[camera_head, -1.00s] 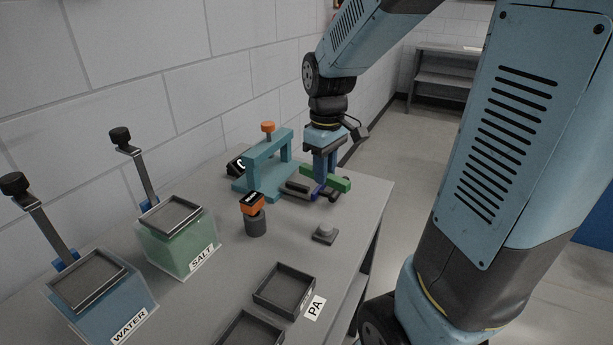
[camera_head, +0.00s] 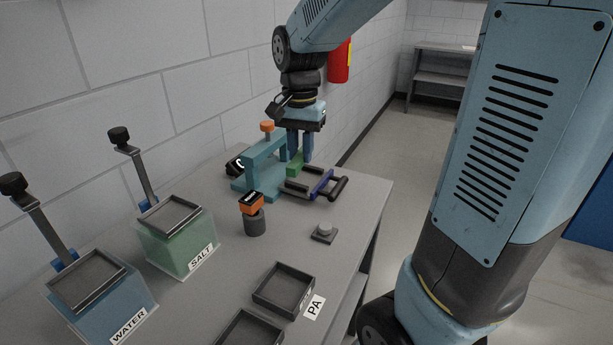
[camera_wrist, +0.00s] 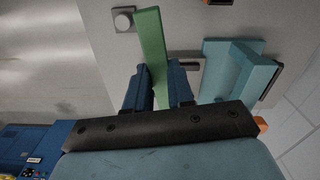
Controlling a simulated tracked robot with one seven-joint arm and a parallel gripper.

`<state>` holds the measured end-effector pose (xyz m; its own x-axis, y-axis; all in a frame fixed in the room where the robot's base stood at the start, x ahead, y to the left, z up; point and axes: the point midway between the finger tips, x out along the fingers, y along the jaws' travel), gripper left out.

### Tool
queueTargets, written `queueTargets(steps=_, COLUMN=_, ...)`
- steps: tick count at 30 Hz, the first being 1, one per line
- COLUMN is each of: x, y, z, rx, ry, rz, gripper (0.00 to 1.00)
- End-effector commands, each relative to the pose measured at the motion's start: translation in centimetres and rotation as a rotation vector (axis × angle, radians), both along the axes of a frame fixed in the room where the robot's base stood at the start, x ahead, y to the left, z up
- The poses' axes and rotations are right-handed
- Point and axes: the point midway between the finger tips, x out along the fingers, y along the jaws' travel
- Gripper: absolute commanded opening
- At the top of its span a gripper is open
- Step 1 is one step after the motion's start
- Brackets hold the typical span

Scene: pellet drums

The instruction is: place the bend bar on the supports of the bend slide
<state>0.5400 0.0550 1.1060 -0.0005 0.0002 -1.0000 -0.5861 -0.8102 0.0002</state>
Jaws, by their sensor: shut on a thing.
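The bend bar is a green bar (camera_head: 296,166), held in my gripper (camera_head: 300,158) near the teal press frame. In the wrist view the bar (camera_wrist: 151,45) runs lengthwise between the two blue fingers of my gripper (camera_wrist: 158,82), which are shut on it. The bend slide has dark rails, a blue crosspiece (camera_head: 322,184) and a dark handle at its right end. The bar is over or beside the slide's far side, close to the frame. I cannot tell whether it touches anything. The slide's supports are partly hidden behind the bar and fingers.
The teal press frame (camera_head: 262,155) with an orange knob stands left of my gripper. An orange-topped dark cylinder (camera_head: 254,216) and a small button block (camera_head: 324,233) stand nearer. Trays (camera_head: 284,290) and the SALT (camera_head: 180,245) and WATER bins are in front. The table's right edge is close.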

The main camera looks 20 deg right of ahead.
Motion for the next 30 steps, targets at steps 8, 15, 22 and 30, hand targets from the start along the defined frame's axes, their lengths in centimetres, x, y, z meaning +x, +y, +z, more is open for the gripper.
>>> queueTargets(steps=8, x=0.4, y=0.5, z=0.5, rx=0.001, ry=0.001, rz=-0.151, gripper=0.0)
queueTargets(steps=15, x=3.3, y=-0.7, z=-1.0, rx=-0.001, ry=0.004, rz=-0.161, gripper=0.0)
queueTargets(steps=22, x=7.1, y=-2.4, z=-2.9, rx=-0.001, ry=0.003, rz=-0.162, gripper=0.0)
queueTargets(steps=30, x=10.7, y=-4.0, z=-6.4, rx=-0.001, ry=0.004, rz=-0.159, gripper=0.0)
